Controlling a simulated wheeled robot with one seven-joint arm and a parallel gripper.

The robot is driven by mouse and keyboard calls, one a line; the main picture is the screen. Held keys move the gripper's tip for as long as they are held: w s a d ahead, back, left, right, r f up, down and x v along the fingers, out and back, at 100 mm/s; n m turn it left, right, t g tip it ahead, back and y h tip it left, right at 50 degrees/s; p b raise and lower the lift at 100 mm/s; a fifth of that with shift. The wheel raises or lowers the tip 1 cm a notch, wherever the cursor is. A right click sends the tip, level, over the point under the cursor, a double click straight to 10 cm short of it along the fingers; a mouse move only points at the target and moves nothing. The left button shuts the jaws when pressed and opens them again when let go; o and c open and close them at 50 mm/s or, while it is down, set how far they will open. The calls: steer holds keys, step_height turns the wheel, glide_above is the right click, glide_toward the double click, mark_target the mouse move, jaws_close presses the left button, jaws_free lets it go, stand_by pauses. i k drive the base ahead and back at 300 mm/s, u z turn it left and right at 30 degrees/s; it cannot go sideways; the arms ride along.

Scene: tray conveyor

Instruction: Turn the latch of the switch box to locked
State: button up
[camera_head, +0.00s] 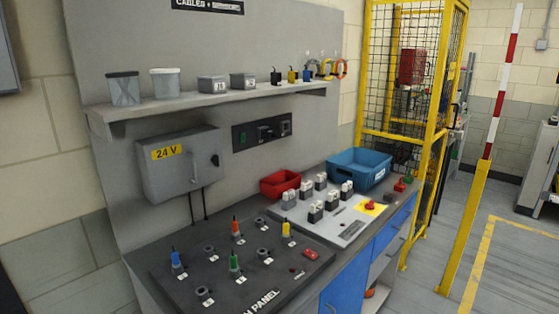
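The switch box is a grey box (183,172) with a yellow "24 V" label, mounted on the grey back panel at the left. Its door looks closed. A small dark latch (216,160) sits at the right side of its front; its exact angle is too small to tell. A lighter vertical handle (193,168) shows left of the latch. My gripper is not in view, and nothing visibly blocks the front of the box.
A shelf (215,98) with tubs and small parts runs above the box. Below, a dark plug panel (215,283) holds coloured plugs. A red bin (280,184), a blue bin (358,170) and a light switch board (345,235) lie to the right. A yellow cage stands beyond.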

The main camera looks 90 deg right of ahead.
mark_target(215, 160)
steer(key=k, duration=1)
steer(key=z, duration=1.35)
steer(key=i, duration=0.5)
